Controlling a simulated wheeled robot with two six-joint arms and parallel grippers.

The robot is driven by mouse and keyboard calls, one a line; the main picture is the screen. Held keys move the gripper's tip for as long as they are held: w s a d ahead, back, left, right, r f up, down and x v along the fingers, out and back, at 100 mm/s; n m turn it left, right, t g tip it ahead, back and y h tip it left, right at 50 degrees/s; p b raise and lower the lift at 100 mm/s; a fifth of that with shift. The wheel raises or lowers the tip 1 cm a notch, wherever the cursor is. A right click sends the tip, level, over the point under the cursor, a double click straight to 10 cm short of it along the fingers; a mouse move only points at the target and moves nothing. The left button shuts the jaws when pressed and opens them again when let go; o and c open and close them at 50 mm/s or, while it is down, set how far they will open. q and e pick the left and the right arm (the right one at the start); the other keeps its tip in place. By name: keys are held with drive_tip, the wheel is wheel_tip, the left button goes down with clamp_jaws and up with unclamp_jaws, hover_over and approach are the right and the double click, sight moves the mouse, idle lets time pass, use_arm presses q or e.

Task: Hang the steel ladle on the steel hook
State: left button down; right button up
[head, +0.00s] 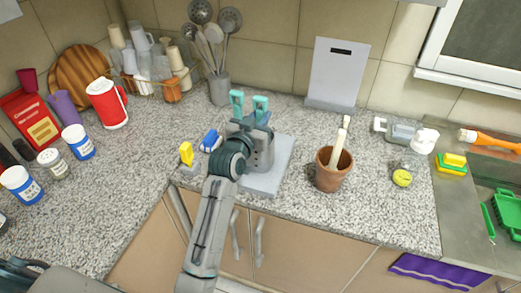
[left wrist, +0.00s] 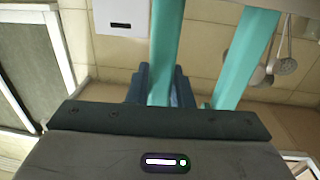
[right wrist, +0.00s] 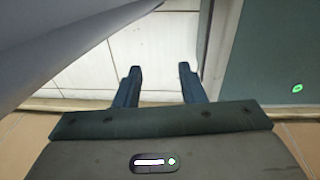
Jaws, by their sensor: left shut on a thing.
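My left gripper (head: 251,112) is upright above the near counter, and its jaws are shut. Two teal prongs rise beside its fingers in the head view, and in the left wrist view they pass in front of the fingers (left wrist: 160,85) as long teal bars (left wrist: 165,50). They seem to belong to one held thing, whose shape I cannot make out. Long steel utensils with round heads (head: 230,20) stand in a grey crock (head: 219,90); I cannot tell whether one is the ladle. I cannot make out a steel hook. My right gripper (right wrist: 160,80) is open and empty.
A grey slab (head: 272,178) lies under the left gripper. A brown pot with a pestle (head: 334,172) stands right of it, and a yellow block (head: 186,153) and blue piece (head: 210,140) left. Jars and a rack (head: 150,85) fill the left. A grey board (head: 338,75) leans on the wall.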

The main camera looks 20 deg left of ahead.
use_arm(q)
drive_tip(key=shift+r, duration=0.15)
use_arm(e)
drive_tip(key=shift+r, duration=0.15)
